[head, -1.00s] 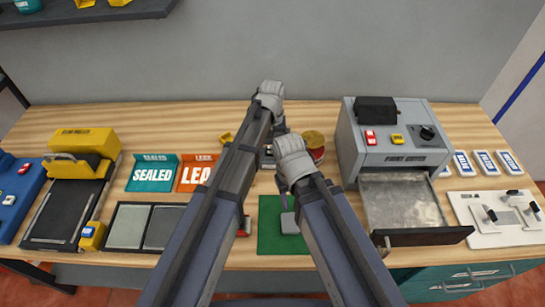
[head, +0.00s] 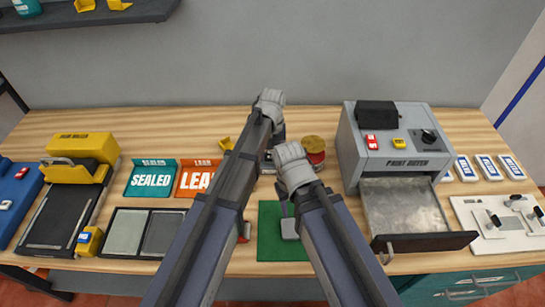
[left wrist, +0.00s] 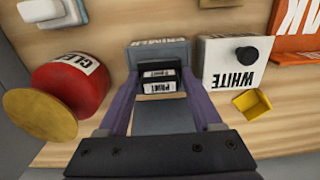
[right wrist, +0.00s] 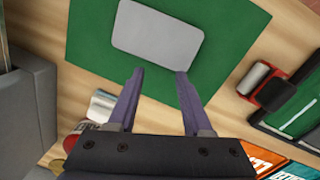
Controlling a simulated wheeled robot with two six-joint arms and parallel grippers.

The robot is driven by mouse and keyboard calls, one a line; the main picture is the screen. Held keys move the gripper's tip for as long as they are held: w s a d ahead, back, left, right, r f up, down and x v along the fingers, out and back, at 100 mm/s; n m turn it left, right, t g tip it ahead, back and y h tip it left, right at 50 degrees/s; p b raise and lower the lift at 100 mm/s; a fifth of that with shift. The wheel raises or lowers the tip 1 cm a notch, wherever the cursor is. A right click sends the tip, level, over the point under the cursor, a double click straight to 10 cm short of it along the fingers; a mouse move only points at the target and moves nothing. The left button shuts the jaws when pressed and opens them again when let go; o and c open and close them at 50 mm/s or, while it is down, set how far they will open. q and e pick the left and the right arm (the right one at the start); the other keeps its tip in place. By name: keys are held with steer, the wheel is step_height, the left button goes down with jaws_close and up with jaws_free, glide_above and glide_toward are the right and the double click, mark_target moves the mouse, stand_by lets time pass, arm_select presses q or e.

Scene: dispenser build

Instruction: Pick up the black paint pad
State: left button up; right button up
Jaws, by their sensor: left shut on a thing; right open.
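My left gripper (left wrist: 160,88) is shut on a small black block (left wrist: 157,76) with white printed labels, which looks like the black paint pad. The block sits between the fingertips in the left wrist view, in front of a grey box (left wrist: 150,52) labelled PRIMER. I cannot tell whether it is clear of the surface below. In the head view my left arm hides it. My right gripper (right wrist: 160,73) is open and empty. It is over the green mat (right wrist: 85,40), beside the near edge of a light grey plate (right wrist: 160,28) lying on it.
A white block (left wrist: 233,78) labelled WHITE and a yellow scoop (left wrist: 252,103) stand on one side of the left gripper. A red jar (left wrist: 75,88) stands on the other. The paint dryer (head: 405,163) has its drawer (head: 405,210) open, right of my right arm.

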mark_target(272, 152)
arm_select(q)
steer(key=shift+c, duration=1.3)
step_height(272, 152, up, 10)
steer(key=p, duration=1)
arm_select(e)
step_height(272, 152, up, 10)
arm_select(q)
steer(key=o, duration=0.8)
steer(key=c, duration=0.6)
